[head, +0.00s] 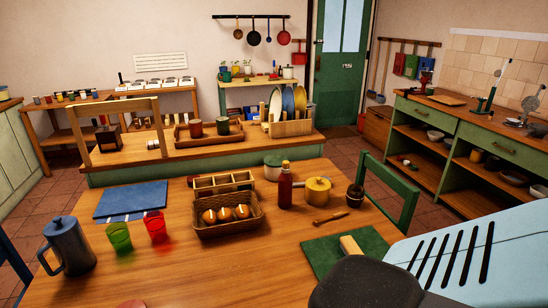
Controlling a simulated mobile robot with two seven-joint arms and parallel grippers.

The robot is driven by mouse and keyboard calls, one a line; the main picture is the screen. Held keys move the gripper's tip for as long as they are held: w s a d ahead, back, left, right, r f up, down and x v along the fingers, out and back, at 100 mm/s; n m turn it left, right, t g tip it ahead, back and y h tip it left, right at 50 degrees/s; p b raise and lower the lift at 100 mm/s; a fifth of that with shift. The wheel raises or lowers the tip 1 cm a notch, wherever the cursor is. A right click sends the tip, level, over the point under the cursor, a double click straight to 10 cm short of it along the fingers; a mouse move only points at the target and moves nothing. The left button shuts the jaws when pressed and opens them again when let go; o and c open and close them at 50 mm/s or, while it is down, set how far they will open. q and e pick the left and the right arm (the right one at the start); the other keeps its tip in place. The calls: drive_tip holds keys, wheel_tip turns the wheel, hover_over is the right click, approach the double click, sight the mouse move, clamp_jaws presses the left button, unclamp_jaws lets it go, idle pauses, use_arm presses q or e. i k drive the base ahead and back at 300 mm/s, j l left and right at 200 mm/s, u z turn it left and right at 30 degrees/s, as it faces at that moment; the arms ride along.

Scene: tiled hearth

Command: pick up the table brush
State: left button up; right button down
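A small wooden piece with a slim handle (331,219) lies on the near table, in front of the yellow pot. A tan and cream block (350,246) sits on a green mat (320,252) at the table's right, partly behind a dark grey rounded part. Either could be the table brush; at this size I cannot tell which. No gripper fingers show in the head view, so neither gripper is in view.
Around them stand a yellow pot (317,190), a red bottle (285,187), a brown jar (355,195), a bread basket (229,227), red (156,227) and green (119,237) glasses and a blue jug (67,246). A green chair (400,192) stands behind. The table's front middle is mostly clear.

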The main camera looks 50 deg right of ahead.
sight(348, 245)
drive_tip(key=z, duration=2.2)
